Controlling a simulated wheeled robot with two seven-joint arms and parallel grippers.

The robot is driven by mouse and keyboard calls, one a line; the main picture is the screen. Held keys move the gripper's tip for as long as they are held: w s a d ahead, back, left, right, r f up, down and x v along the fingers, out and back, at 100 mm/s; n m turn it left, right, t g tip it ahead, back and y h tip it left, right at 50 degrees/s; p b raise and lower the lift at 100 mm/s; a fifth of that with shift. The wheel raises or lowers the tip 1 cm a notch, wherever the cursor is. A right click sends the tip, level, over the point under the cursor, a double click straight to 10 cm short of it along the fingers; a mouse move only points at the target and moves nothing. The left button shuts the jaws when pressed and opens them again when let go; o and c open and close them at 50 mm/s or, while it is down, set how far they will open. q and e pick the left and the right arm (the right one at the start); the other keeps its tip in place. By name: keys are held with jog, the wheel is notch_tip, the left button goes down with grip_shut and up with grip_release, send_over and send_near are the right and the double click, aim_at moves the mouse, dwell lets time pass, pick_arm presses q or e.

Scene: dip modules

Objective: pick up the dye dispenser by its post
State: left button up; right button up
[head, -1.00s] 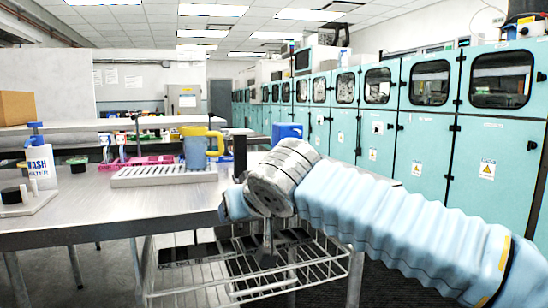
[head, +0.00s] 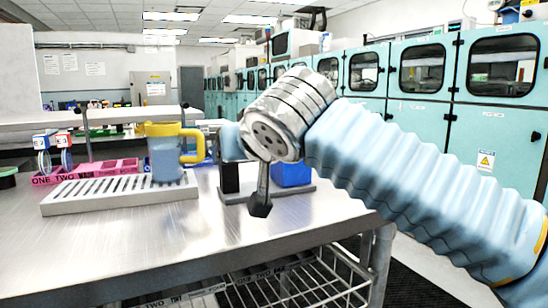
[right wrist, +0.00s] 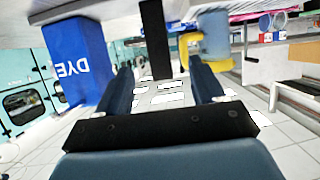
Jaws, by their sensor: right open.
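The dye dispenser is a blue box (head: 292,174) and a black upright post (head: 229,178) on a flat grey base, on the metal table. In the right wrist view, which looks upside down, the blue box (right wrist: 75,62) reads DYE and stands left of the post (right wrist: 155,40). My right gripper (head: 260,208) is open and empty, its dark fingers pointing down in the head view. In the wrist view the post shows between the two fingers; I cannot tell whether it is within their reach. My left gripper is not in view.
A mug with a yellow handle (head: 165,155) stands on a slotted white rack (head: 118,192) left of the dispenser. Pink trays labelled ONE, TWO, WASH (head: 85,170) lie behind the rack. The tabletop's front (head: 190,240) is clear. A wire shelf (head: 290,285) is below.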

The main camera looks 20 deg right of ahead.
jog(key=x, duration=0.6)
jog(key=shift+w+f, duration=0.1)
jog(key=shift+w, duration=0.05)
jog(key=x, duration=0.2)
jog(key=p+x, duration=0.1)
jog(key=x, duration=0.2)
jog(key=shift+w+d+f, duration=0.25)
jog(key=shift+f, duration=0.05)
grip_shut()
